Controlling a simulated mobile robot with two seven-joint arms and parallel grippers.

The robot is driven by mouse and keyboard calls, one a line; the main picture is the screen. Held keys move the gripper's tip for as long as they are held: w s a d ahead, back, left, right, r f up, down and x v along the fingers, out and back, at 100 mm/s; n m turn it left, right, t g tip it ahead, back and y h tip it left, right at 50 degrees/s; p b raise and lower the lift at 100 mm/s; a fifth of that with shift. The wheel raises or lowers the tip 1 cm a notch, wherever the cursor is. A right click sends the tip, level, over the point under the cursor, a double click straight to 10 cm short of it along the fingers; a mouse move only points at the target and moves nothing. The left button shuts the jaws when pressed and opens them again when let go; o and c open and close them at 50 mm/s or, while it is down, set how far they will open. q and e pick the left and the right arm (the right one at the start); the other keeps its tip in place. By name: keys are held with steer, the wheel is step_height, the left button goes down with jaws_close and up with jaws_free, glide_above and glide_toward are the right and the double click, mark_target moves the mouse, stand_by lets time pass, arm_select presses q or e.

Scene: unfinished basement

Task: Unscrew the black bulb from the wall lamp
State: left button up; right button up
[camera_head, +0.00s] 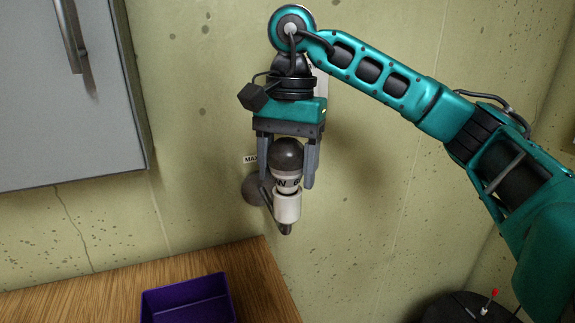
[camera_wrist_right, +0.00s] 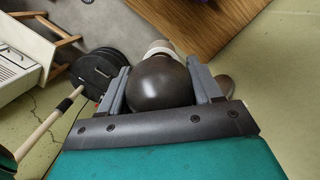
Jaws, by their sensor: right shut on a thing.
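The black bulb (camera_head: 287,155) stands upright, dark globe up, at the white socket of the wall lamp (camera_head: 286,206). The lamp's round base (camera_head: 252,188) is on the wall behind it. My right gripper (camera_head: 288,176) comes from above and is shut on the bulb, one finger on each side. In the right wrist view the dark globe (camera_wrist_right: 160,83) sits between the two fingers (camera_wrist_right: 162,85). My left gripper is not in view.
A purple bin (camera_head: 188,299) stands on the wooden table (camera_head: 262,275) below and left of the lamp. A grey cabinet (camera_head: 70,95) hangs on the wall at upper left. A dark round object (camera_head: 455,308) is at lower right. A small wall label (camera_head: 250,159) is partly covered.

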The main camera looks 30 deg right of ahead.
stand_by(0.3)
steer(key=shift+n, duration=0.4)
steer(key=shift+r+n, duration=0.1)
steer(key=shift+n, duration=0.5)
steer(key=shift+n+p, duration=0.5)
steer(key=shift+n, duration=0.4)
steer(key=shift+n+h+p, duration=0.3)
steer(key=shift+n+p, duration=0.15)
steer(key=shift+n, duration=0.35)
steer(key=shift+n+g, duration=0.3)
steer(key=shift+n, duration=0.5)
